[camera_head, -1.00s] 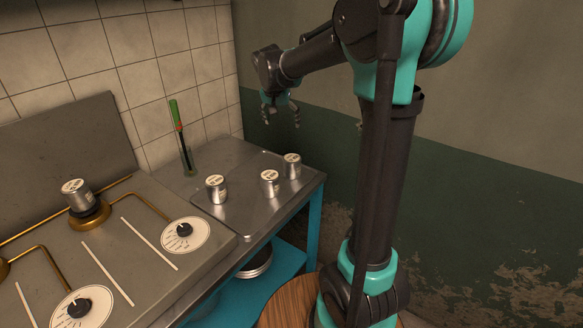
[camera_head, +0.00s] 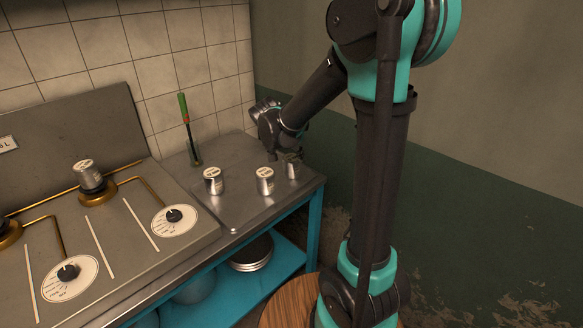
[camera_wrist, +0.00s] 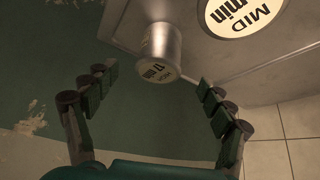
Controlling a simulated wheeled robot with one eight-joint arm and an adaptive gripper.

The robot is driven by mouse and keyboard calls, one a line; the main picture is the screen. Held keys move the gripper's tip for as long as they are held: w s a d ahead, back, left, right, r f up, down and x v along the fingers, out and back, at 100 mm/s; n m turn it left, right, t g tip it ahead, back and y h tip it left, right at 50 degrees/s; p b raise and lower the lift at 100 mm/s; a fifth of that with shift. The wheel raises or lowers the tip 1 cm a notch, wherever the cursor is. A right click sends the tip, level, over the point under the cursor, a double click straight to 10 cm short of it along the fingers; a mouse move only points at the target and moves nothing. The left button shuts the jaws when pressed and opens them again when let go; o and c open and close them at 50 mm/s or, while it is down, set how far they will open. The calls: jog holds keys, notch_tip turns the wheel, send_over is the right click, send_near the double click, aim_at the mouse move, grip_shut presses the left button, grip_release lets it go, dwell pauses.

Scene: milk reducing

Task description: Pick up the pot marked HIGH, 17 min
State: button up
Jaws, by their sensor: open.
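The pot marked HIGH, 17 min is a small metal cylinder with a pale lid label. It shows in the wrist view (camera_wrist: 160,50), just beyond and between the fingertips of my gripper (camera_wrist: 158,82). My gripper is open, and I see no finger closed on the pot. In the head view, this pot (camera_head: 292,170) stands at the right end of the metal counter, with my gripper (camera_head: 286,155) right at it and partly covering it.
A pot marked MID (camera_wrist: 240,12) is close by in the wrist view. In the head view, two more pots, one in the middle (camera_head: 265,183) and one at left (camera_head: 213,182), stand on the counter. Another pot (camera_head: 88,176) sits on a burner. A green-handled tool (camera_head: 187,120) stands in a glass near the wall.

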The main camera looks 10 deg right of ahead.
aim_at(292, 164)
jog(key=shift+x, duration=4.55)
jog(key=c, duration=1.4)
